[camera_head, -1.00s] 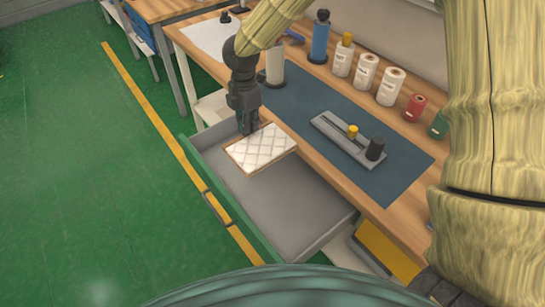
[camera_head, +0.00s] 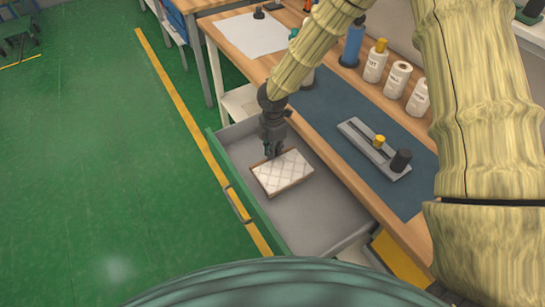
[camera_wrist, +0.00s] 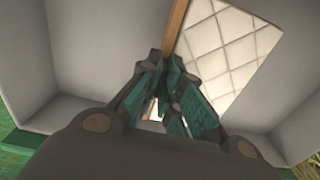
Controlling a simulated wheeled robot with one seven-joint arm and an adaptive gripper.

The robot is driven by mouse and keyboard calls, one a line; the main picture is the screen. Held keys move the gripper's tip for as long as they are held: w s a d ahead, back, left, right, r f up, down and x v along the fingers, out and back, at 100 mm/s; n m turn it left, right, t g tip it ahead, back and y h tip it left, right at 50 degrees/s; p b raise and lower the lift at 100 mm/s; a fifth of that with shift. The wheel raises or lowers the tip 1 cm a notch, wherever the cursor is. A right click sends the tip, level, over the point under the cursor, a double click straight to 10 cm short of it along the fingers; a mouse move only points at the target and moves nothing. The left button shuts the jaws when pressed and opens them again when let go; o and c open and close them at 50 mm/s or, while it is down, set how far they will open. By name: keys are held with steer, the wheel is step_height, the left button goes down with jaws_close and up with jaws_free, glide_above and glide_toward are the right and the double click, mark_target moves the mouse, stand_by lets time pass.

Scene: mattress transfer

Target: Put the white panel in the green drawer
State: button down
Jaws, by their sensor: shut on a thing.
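The white panel (camera_head: 283,172) has a quilted face and a thin wooden edge. It is over the grey floor of the open green-fronted drawer (camera_head: 316,219), within its walls near the far end. Whether it touches the drawer floor, I cannot tell. My gripper (camera_head: 273,152) points down and is shut on the panel's far edge. In the wrist view the fingers (camera_wrist: 172,100) close at the panel's wooden edge, and the quilted face (camera_wrist: 230,52) extends to the upper right. The fingers hide part of that edge.
The wooden workbench (camera_head: 325,150) runs above the drawer, with a blue mat (camera_head: 330,104), a grey fixture (camera_head: 366,146) and several bottles and spools. The drawer's near part is empty.

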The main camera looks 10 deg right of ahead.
steer(key=shift+f, duration=2.2)
steer(key=shift+f, duration=0.1)
steer(key=c, duration=1.6)
jaws_free()
steer(key=shift+s, duration=0.1)
steer(key=shift+p, duration=0.3)
step_height(320, 180, up, 12)
steer(key=shift+r+b, duration=0.1)
steer(key=shift+b, duration=0.75)
